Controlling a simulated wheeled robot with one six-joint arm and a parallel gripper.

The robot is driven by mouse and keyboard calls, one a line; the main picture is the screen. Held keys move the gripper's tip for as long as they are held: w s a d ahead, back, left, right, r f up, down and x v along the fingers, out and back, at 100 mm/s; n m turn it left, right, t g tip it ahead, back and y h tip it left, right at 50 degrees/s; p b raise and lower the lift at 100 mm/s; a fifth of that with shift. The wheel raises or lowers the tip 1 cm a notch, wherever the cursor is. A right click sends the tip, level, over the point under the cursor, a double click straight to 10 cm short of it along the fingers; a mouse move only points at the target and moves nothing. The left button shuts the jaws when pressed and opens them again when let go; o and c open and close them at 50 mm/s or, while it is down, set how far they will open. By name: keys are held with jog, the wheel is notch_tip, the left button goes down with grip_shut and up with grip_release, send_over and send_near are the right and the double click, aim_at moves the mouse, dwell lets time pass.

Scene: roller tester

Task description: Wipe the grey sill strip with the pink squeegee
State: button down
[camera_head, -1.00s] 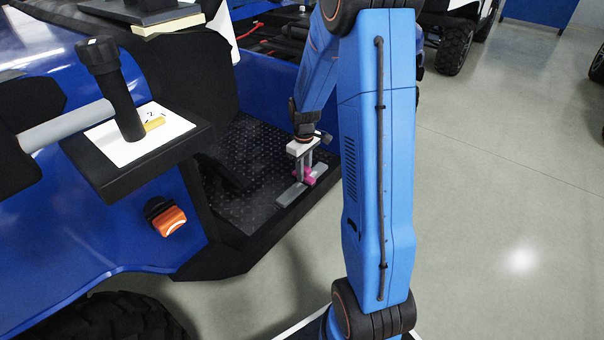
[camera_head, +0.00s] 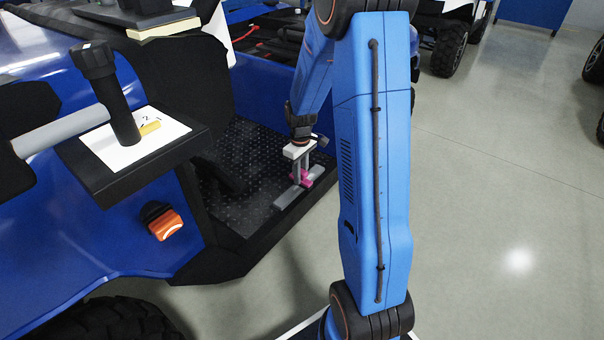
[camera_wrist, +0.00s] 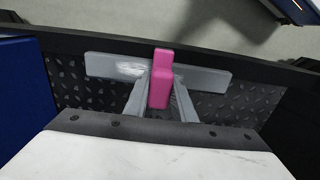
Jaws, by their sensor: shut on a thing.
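My gripper (camera_head: 302,179) is shut on the pink squeegee (camera_wrist: 162,80), which sits between the two grey fingers in the wrist view. In the head view the pink squeegee (camera_head: 306,179) shows low beside the fingertips. The grey sill strip (camera_head: 286,202) lies on the vehicle's dark floor along its outer edge. In the wrist view the strip (camera_wrist: 205,72) runs crosswise behind the squeegee, with a whitish smudge on its left half. The squeegee's lower end is at the strip; I cannot tell whether it touches.
The dark tread-plate floor (camera_head: 252,155) lies inside the strip. A black platform (camera_head: 105,185) with a white sheet and black handle juts out at left, above an orange part (camera_head: 166,226). The blue body (camera_head: 95,235) is at left. Open workshop floor (camera_head: 490,190) is at right.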

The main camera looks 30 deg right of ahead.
jog(key=shift+a, duration=0.15)
jog(key=shift+s+a+f, duration=0.15)
jog(key=shift+s+a, duration=0.1)
jog(key=shift+a, duration=0.35)
jog(key=shift+d, duration=0.15)
jog(key=shift+w+d+r, duration=0.1)
jog(key=shift+w+d, duration=0.2)
jog(key=shift+d, duration=0.4)
jog(key=shift+w+d+r, duration=0.1)
jog(key=shift+w+d, duration=0.15)
jog(key=shift+d, duration=0.4)
jog(key=shift+s+a+f, duration=0.1)
jog(key=shift+s+a, duration=0.2)
jog(key=shift+a, duration=0.45)
jog(key=shift+s+a+f, duration=0.1)
jog(key=shift+s+a, duration=0.15)
jog(key=shift+a, duration=0.5)
jog(key=shift+w+d+r, duration=0.15)
jog(key=shift+w+d, duration=0.15)
jog(key=shift+d, duration=0.5)
jog(key=shift+d, duration=0.1)
